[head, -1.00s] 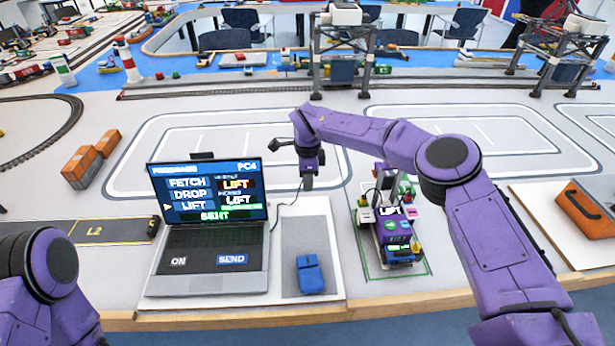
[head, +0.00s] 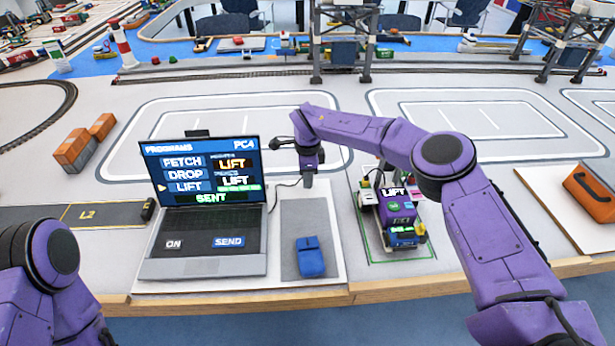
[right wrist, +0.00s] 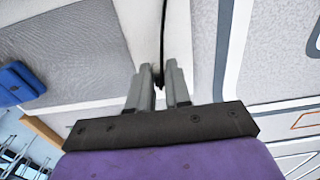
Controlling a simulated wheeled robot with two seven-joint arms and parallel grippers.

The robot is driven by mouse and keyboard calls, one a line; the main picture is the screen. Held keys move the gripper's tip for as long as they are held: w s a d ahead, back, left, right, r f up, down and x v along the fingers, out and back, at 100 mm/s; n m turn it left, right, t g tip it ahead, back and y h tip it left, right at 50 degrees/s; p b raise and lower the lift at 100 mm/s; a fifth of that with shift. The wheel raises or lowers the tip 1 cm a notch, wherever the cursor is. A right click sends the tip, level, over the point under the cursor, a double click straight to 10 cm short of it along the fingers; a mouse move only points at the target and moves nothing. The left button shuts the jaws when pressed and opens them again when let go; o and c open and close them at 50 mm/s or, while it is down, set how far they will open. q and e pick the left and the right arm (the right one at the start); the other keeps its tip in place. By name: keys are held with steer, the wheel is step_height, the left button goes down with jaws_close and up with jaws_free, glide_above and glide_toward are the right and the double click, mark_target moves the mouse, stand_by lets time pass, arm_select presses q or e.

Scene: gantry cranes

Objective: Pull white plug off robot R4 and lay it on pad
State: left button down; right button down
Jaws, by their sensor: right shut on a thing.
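My right gripper (head: 308,184) is shut just above the back right corner of the white board that carries the laptop. A thin black cable (right wrist: 163,38) runs in between its fingers (right wrist: 161,85) in the right wrist view. The fingers hide what they hold, and I cannot make out the white plug's body. Robot R4 seems to be the small purple wheeled vehicle (head: 396,212) in a green outlined square, right of the board, apart from the gripper. A grey pad (head: 293,215) lies on the board, left of R4. My left gripper is out of view.
The laptop (head: 210,240) stands left of the pad, its screen showing "SENT". Orange containers (head: 75,148) stand at the left and an orange case (head: 592,192) at the right. Gantry cranes (head: 345,45) stand at the back.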

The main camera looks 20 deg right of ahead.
steer(key=shift+f+b, duration=0.45)
steer(key=shift+f, duration=0.15)
stand_by(0.7)
steer(key=c, duration=1)
jaws_free()
